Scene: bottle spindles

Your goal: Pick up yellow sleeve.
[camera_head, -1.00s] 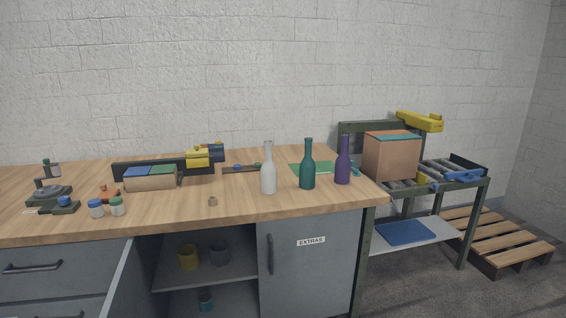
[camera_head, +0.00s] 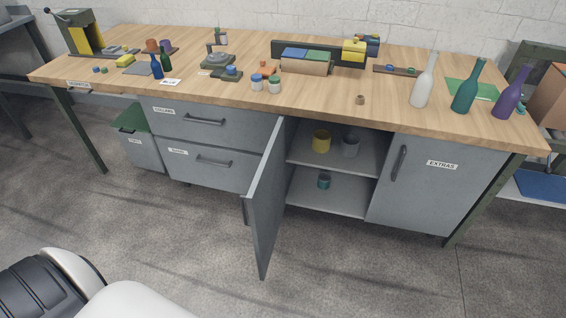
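A yellow sleeve (camera_head: 321,141), a short cylinder, stands on the upper shelf inside the open cabinet under the bench. A grey sleeve (camera_head: 351,145) stands to its right on the same shelf. A teal sleeve (camera_head: 323,181) stands on the lower shelf below. The cabinet door (camera_head: 265,200) hangs open on the left side of the opening. Neither of my grippers is in view; only white and black parts of my body show at the lower left, well away from the cabinet.
The wooden bench top (camera_head: 210,92) holds several bottles, including a white bottle (camera_head: 424,82), and small fixtures. The open door juts out over the floor. A closed cabinet marked EXTRAS (camera_head: 430,180) is to the right. The grey floor (camera_head: 350,265) in front is clear.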

